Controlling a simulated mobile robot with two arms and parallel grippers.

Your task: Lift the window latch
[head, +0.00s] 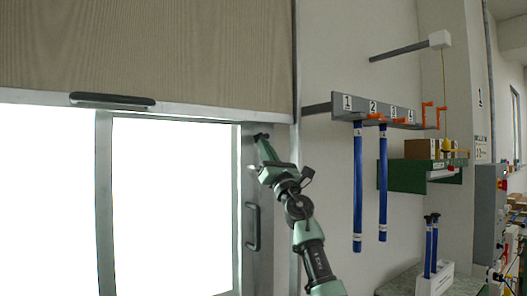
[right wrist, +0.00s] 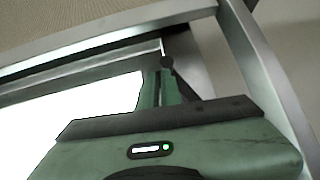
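A bright window with a grey metal frame (head: 105,200) fills the left of the head view. My right gripper (head: 262,141) is raised to the upper right corner of the window frame. Its green fingers (right wrist: 163,88) are close together, with their tips at the dark part. Whether they grip it is hidden. My left gripper is out of view.
A dark vertical handle (head: 252,226) sits on the right window frame. A wood-look panel (head: 150,45) with a dark pull (head: 112,100) covers the top. To the right, a numbered rack (head: 390,108) holds hanging blue rods (head: 358,190), beside a green shelf (head: 405,177).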

